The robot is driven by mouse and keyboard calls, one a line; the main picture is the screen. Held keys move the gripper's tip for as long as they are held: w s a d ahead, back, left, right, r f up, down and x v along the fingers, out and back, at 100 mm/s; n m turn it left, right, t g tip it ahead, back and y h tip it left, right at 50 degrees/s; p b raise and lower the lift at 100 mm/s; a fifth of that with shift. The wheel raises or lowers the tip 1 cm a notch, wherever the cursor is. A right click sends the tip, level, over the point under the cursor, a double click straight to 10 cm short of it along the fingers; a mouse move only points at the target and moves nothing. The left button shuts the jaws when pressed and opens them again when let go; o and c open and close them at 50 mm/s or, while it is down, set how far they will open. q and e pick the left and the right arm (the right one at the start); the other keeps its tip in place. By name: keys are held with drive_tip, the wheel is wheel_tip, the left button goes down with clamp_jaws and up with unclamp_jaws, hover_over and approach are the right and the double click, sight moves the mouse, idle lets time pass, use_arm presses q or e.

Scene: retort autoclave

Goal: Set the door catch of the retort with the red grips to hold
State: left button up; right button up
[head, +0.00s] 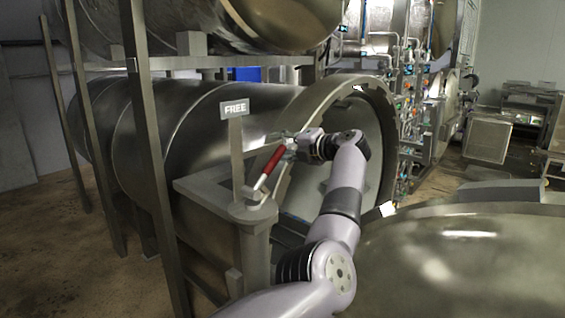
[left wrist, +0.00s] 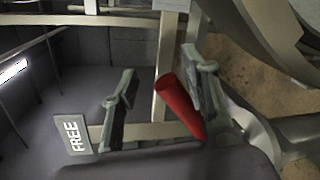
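The door catch lever has a red grip (head: 271,164) and a pale metal lower end on a pivot at the corner of a grey bracket (head: 205,185). It leans up and to the right in the head view. My left gripper (head: 287,143) is at the upper end of the red grip. In the left wrist view my left gripper (left wrist: 160,82) is open, with the red grip (left wrist: 178,103) between its fingers, closer to the right finger. Whether it touches that finger is unclear. A sign reading FREE (head: 234,108) stands on a post; it also shows in the left wrist view (left wrist: 73,136). My right gripper is out of view.
The retort's cylinder (head: 190,125) and round opening (head: 372,110) lie behind my arm. A large domed metal surface (head: 455,260) fills the lower right. An upright frame post (head: 150,130) stands left of the bracket. Pipes and valves (head: 410,110) are farther back.

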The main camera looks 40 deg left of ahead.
use_arm(q)
drive_tip(key=shift+r, duration=2)
